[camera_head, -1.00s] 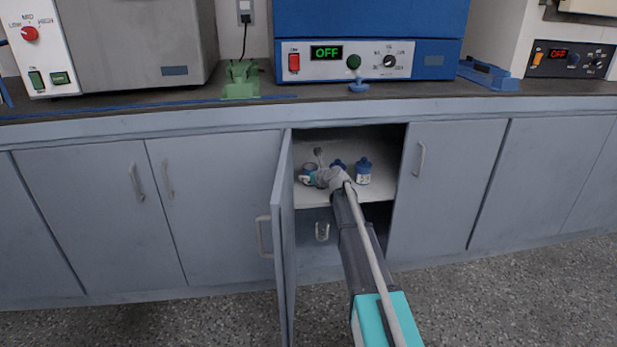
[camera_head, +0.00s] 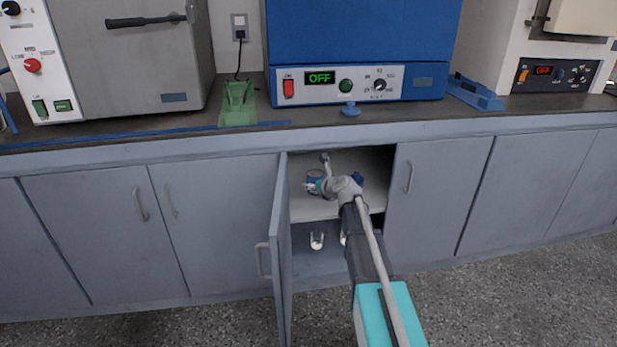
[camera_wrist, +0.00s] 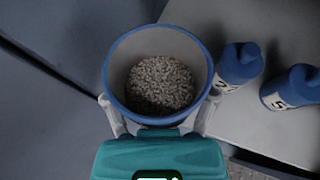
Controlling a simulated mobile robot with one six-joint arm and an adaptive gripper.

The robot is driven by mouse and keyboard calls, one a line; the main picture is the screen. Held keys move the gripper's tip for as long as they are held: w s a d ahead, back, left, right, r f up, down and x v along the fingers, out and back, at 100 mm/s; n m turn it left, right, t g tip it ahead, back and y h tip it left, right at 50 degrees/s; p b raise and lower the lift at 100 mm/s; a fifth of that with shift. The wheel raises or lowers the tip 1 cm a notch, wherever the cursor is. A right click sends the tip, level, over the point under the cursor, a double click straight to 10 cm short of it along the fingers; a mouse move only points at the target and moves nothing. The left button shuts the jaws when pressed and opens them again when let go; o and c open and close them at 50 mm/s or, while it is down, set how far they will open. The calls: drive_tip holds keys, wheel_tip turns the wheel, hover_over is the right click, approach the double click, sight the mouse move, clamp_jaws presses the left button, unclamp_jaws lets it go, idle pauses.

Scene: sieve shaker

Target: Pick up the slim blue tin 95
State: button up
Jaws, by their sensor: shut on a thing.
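An open-topped blue tin (camera_wrist: 117,73) filled with pale grains sits between the fingers of my gripper (camera_wrist: 160,114) in the wrist view. The fingers are shut on its sides, and its rim looks level. Any number on it is hidden, so I cannot tell whether it reads 95. I cannot tell whether the tin's base touches the shelf.
Two capped blue bottles with white labels, one nearer (camera_wrist: 238,66) and one farther right (camera_wrist: 292,88), stand right of the tin. The open cabinet door (camera_head: 281,250) is close on the left. A small pale vessel (camera_head: 317,240) stands on the lower level.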

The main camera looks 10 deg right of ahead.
drive_tip(key=shift+a+p+v, duration=0.15)
drive_tip(key=shift+p+v, duration=0.1)
drive_tip(key=shift+v, duration=0.55)
drive_tip(key=shift+a+p+v, duration=0.2)
drive_tip(key=shift+v, duration=0.6)
drive_tip(key=shift+s, duration=0.15)
drive_tip(key=shift+s, duration=0.1)
